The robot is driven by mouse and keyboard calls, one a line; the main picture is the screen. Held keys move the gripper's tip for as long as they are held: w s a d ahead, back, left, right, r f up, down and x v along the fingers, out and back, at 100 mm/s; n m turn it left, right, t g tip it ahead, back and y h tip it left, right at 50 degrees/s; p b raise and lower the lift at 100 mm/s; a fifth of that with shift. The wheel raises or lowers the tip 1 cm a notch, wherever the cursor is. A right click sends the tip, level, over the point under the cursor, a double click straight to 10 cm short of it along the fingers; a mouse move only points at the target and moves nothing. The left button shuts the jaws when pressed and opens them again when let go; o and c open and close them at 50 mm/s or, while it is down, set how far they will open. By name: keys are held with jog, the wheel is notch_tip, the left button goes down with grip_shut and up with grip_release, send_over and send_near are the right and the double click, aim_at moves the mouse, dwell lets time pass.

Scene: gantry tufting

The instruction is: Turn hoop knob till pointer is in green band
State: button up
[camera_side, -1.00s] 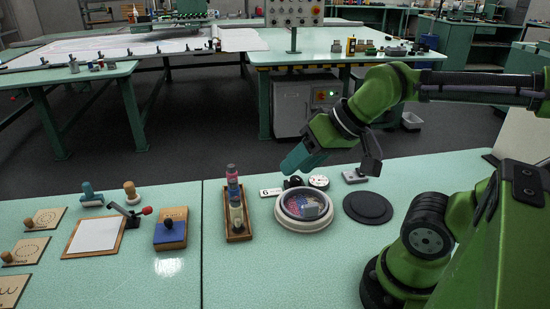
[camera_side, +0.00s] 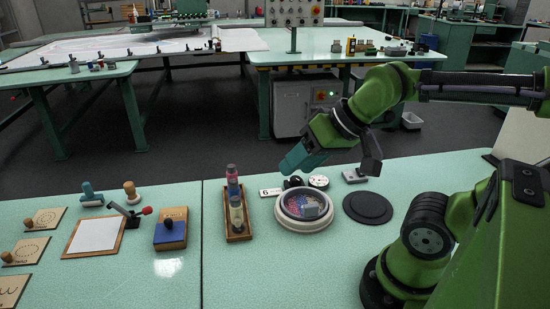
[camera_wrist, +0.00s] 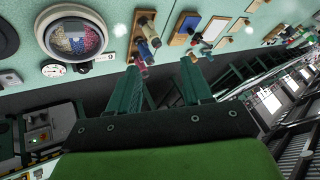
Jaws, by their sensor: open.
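The hoop (camera_side: 280,212) is a round cream ring around a multicoloured centre, lying on the pale green bench; it also shows at upper left in the wrist view (camera_wrist: 41,38). A black knob (camera_side: 293,182) sits at the hoop's far edge, and shows dark below the ring in the wrist view (camera_wrist: 82,68). Beside it is a small round dial (camera_side: 318,182), white-faced in the wrist view (camera_wrist: 53,70). Its pointer and green band are too small to read. My gripper (camera_side: 302,158) is open and empty above and beyond the knob; its two teal fingers stand apart in the wrist view (camera_wrist: 160,82).
A wooden tray (camera_side: 240,236) with thread spools stands left of the hoop. A black disc (camera_side: 368,207) lies to its right, near a grey bracket (camera_side: 355,176). Stamps and boards fill the left bench.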

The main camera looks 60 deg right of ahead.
jog(key=shift+o, duration=0.7)
jog(key=shift+w+d+f+m+g, duration=0.2)
jog(key=shift+w+d+f, duration=0.1)
jog(key=shift+f, duration=0.1)
jog(key=shift+w+d+f+m+g, duration=0.1)
jog(key=shift+w+d+f+g, duration=0.15)
jog(key=shift+f, duration=0.15)
jog(key=m+g+h, duration=0.1)
jog(key=g, duration=0.9)
send_over(296, 179)
jog(key=w+d, duration=0.5)
jog(key=w, duration=0.1)
notch_tip(296, 179, down, 7)
notch_tip(296, 179, up, 3)
jog(key=a, duration=0.1)
jog(key=shift+g+y, duration=0.25)
jog(key=shift+y, duration=0.25)
jog(key=x, duration=1.7)
jog(key=shift+w+a+f, duration=0.2)
jog(key=shift+w+a, duration=0.1)
jog(key=shift+w, duration=0.05)
jog(key=c, duration=1)
jog(key=shift+c, duration=0.2)
